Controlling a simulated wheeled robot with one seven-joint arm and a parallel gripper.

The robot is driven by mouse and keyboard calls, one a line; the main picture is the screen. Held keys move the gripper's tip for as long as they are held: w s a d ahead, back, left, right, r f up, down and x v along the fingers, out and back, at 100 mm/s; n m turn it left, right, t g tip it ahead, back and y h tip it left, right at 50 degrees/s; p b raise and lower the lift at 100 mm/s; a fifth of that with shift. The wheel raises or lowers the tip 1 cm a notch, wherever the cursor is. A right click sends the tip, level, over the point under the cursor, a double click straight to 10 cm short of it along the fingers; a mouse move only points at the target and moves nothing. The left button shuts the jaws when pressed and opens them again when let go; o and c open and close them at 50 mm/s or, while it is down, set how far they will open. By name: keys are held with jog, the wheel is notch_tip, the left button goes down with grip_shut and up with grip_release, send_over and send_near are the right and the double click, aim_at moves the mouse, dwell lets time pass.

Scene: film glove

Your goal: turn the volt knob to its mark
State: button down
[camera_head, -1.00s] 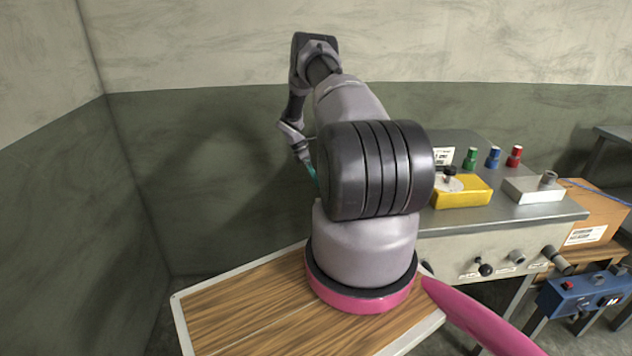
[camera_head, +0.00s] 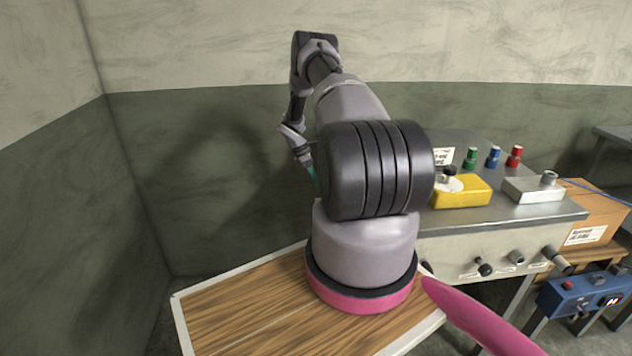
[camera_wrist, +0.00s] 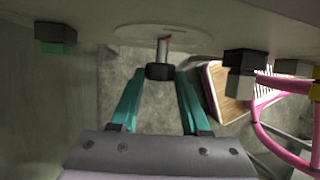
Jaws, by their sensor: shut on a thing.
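In the wrist view a dark knob (camera_wrist: 160,72) on a short shaft stands out from a round plate (camera_wrist: 150,32) on a pale panel. The teal fingers of my gripper (camera_wrist: 161,78) stand on either side of the knob and are shut on it. No mark or volt label can be read there, so I cannot tell how the knob is turned. That joint hides the gripped knob.
A metal bench (camera_head: 520,212) at the right carries a yellow box (camera_head: 465,195), a pale box (camera_head: 532,191) and green, blue and red posts. Several knobs (camera_head: 484,268) stick out of its front. A blue device (camera_head: 588,292) sits lower right. Dark blocks (camera_wrist: 245,62) flank the wrist view.

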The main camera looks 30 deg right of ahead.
jog(key=shift+s+a+f+m+t+h, duration=0.2)
jog(key=shift+m+t+h, duration=0.25)
jog(key=shift+t+h, duration=0.9)
jog(key=shift+s+a+m+t+h, duration=0.1)
jog(key=shift+s+m+t+h, duration=0.4)
jog(key=shift+t, duration=1.7)
jog(key=shift+s+a+f+m+t+h, duration=0.15)
jog(key=shift+m+t+h, duration=0.2)
jog(key=shift+t+h, duration=1.05)
jog(key=shift+w+t+y, duration=0.1)
jog(key=shift+t+y, duration=0.15)
jog(key=shift+t, duration=0.3)
jog(key=shift+c, duration=1.9)
grip_release()
jog(key=v, duration=1)
jog(key=shift+a+r, duration=0.2)
jog(key=shift+r, duration=0.1)
